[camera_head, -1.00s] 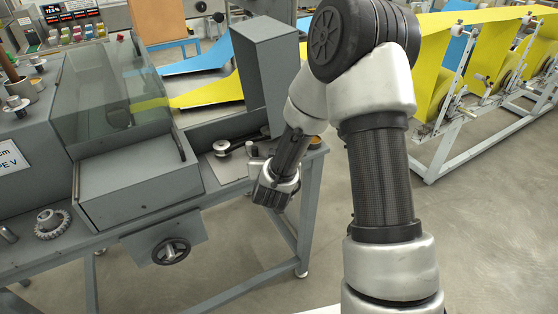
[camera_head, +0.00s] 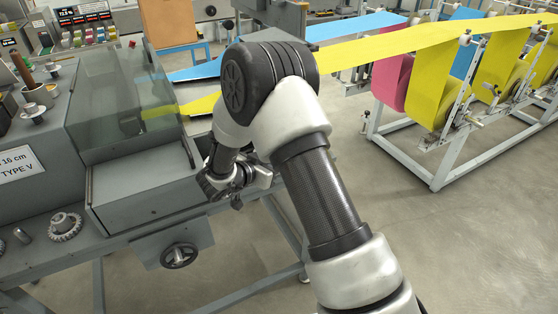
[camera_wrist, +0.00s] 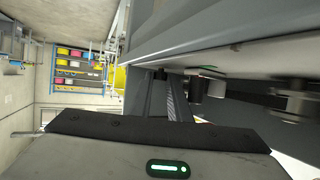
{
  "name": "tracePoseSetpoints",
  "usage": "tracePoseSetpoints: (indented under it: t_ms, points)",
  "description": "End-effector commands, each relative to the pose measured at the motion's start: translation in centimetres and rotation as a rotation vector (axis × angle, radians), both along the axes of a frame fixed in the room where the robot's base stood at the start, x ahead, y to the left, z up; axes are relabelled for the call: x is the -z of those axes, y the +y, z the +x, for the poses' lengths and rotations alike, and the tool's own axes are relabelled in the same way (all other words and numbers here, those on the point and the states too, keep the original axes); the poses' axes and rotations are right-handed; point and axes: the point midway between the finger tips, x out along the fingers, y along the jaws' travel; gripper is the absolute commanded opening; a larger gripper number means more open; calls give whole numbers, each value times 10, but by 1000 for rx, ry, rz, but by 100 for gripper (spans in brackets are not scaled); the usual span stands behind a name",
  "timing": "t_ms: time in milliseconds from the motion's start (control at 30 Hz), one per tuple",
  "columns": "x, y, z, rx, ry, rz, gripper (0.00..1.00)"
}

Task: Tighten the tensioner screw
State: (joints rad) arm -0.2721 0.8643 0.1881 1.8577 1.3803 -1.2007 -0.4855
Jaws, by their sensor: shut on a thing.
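My gripper (camera_head: 222,188) is low beside the grey machine, at the right end of its bench, and partly hidden by my own arm in the head view. In the wrist view, its two dark fingers (camera_wrist: 166,98) reach up to the underside of a grey machine part. They are shut on a small dark piece (camera_wrist: 160,74), which looks like the tensioner screw; it is mostly covered by the fingers. A dark cylinder (camera_wrist: 197,88) hangs just right of the fingers, apart from them.
The grey machine (camera_head: 150,178) with a clear cover (camera_head: 122,95) stands left of my arm. A handwheel (camera_head: 179,255) sticks out at its front, and a gear (camera_head: 65,226) lies on the bench. Yellow and pink webs (camera_head: 390,82) run over a frame at the right. The floor is open.

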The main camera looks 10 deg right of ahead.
Motion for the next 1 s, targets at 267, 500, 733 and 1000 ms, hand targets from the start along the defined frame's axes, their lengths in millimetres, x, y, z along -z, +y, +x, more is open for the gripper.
tracePoseSetpoints:
  t_ms: [267,500,733,1000]
  points:
    - [0,1,1,5,-2,1,0]
    - [-1,0,1,5,-3,0,30]
    - [0,0,1,4,-3,1,35]
    - [2,-3,-1,-67,-1,1,35]
